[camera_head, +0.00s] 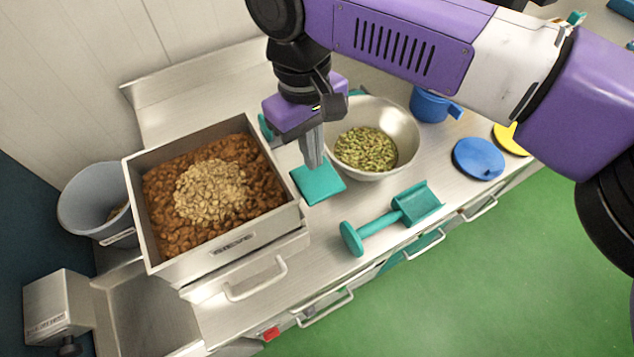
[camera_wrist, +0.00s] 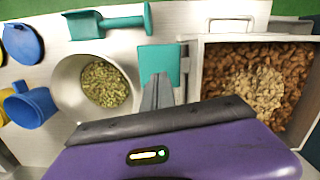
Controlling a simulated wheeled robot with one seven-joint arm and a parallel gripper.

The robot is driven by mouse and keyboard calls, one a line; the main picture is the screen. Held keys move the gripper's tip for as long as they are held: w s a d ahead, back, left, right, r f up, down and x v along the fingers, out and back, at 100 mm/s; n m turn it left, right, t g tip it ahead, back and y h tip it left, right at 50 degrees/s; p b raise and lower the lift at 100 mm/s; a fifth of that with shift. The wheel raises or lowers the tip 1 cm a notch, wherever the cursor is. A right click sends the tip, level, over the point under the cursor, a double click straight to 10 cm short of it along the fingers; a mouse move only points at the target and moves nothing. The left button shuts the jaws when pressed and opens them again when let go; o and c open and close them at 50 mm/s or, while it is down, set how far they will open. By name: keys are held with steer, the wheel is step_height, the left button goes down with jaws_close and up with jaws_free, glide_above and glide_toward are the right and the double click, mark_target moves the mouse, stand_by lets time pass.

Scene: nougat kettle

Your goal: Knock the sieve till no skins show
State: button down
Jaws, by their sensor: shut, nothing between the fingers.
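The sieve (camera_head: 185,264) is a square metal box with a SIEVE label on its front wall, at the left of the counter. Brown pieces (camera_head: 166,184) cover much of its inside, around a heap of pale nuts (camera_head: 212,192). In the wrist view the sieve (camera_wrist: 196,75) is at the right, its near part hidden by my wrist. My gripper (camera_head: 315,164) is shut and empty, pointing down beside the sieve's right wall, over a flat teal square (camera_head: 320,184). In the wrist view the fingers (camera_wrist: 158,78) overlap the teal square (camera_wrist: 158,58); I cannot tell whether they touch it.
A metal bowl of green nuts (camera_head: 402,122) stands right of my gripper. A teal scoop (camera_head: 372,226) lies in front. A blue jug (camera_head: 428,106) and blue disc (camera_head: 478,158) are further right. A grey bucket (camera_head: 84,204) stands left of the sieve.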

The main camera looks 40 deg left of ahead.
mark_target(306, 169)
steer(key=shift+d+f+b, duration=0.1)
steer(key=shift+f+b, duration=0.85)
steer(key=shift+f, duration=0.4)
steer(key=shift+f, duration=0.85)
steer(key=shift+a+r+p, duration=0.25)
steer(key=shift+a+p, duration=0.15)
steer(key=shift+a, duration=0.15)
steer(key=shift+a+r+p, duration=0.25)
steer(key=shift+a+p, duration=0.1)
steer(key=shift+a, duration=0.15)
steer(key=shift+w+a, duration=0.25)
steer(key=shift+a, duration=0.2)
step_height(306, 169, up, 8)
steer(key=b, duration=0.1)
steer(key=shift+a, duration=0.35)
steer(key=shift+f, duration=0.15)
